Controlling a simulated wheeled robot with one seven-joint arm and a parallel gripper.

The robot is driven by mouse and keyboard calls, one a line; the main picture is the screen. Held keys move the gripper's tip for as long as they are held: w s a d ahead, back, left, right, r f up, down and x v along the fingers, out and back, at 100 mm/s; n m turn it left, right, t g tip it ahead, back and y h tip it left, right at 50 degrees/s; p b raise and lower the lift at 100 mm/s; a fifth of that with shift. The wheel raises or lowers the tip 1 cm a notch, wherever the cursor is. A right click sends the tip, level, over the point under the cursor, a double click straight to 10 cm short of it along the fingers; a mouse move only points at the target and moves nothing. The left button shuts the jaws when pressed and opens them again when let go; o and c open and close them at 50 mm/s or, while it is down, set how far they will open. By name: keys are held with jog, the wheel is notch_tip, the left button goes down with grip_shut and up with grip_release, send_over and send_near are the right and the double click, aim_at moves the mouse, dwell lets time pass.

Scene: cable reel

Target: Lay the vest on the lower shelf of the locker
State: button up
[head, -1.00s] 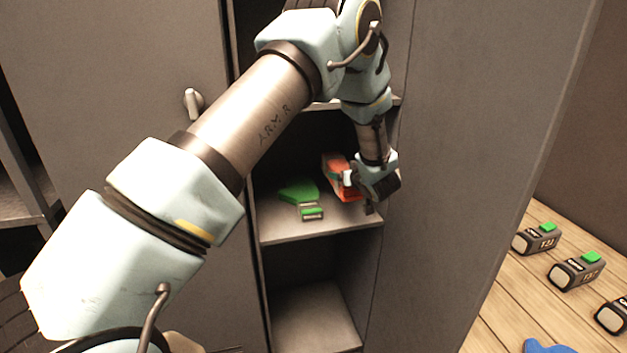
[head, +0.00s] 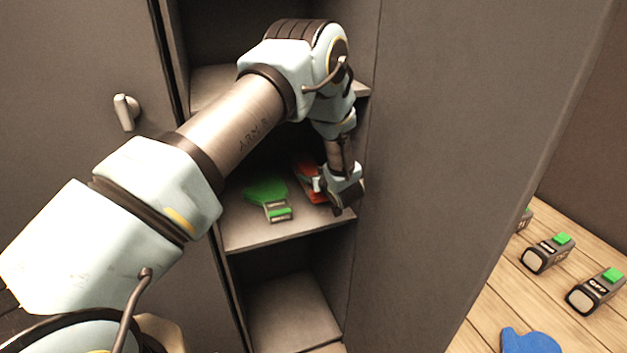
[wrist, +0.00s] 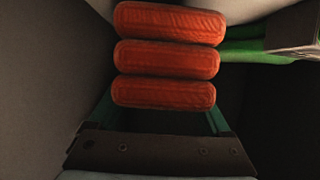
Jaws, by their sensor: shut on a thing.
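The vest (head: 308,182) is an orange-red folded bundle inside the open locker (head: 430,150), at the lower shelf (head: 285,235). The wrist view shows it as stacked orange folds (wrist: 166,60) between my finger tips. My gripper (head: 325,187) reaches down into this compartment by the right wall and is shut on the vest. My gripper hides part of the vest in the head view. I cannot tell whether the vest touches the shelf.
A green item (head: 266,190) with a grey and green end lies on the same shelf, left of the vest. An upper shelf (head: 210,88) is above. The locker's right wall is close to my gripper. Dark devices with green tops (head: 548,254) and a blue object (head: 530,341) are at right.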

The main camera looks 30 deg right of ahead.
jog(key=shift+f, duration=1.15)
jog(key=shift+f, duration=0.25)
jog(key=o, duration=1.4)
jog(key=shift+r, duration=0.1)
jog(key=shift+r, duration=0.1)
jog(key=shift+s+r, duration=0.1)
jog(key=shift+s, duration=0.05)
jog(key=b+v, duration=0.3)
jog(key=v, duration=0.8)
jog(key=shift+s+a+r, duration=0.1)
jog(key=shift+s, duration=0.25)
